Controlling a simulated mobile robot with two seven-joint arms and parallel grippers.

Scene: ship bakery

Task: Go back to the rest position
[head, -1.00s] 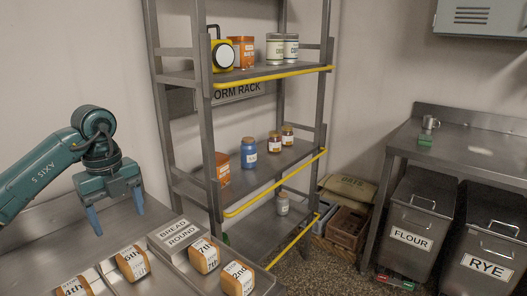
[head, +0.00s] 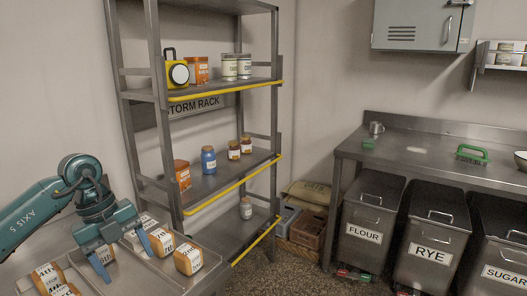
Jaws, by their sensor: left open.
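My left gripper (head: 124,262) is at the lower left, pointing down with its two blue fingers spread apart and nothing seen between them. It hangs over the metal bench (head: 202,240) at the lower left, beside labelled orange-and-white packs. One pack (head: 161,241) stands just right of the fingers and another pack (head: 188,258) stands further right. More packs (head: 47,278) lie to the left of the gripper. Whether the fingers touch anything is unclear. My right gripper is out of view.
The storm rack (head: 168,190) with yellow rails holds jars and tins behind the bench. Flour (head: 366,215), rye (head: 430,230) and sugar bins stand below. Floor between is open.

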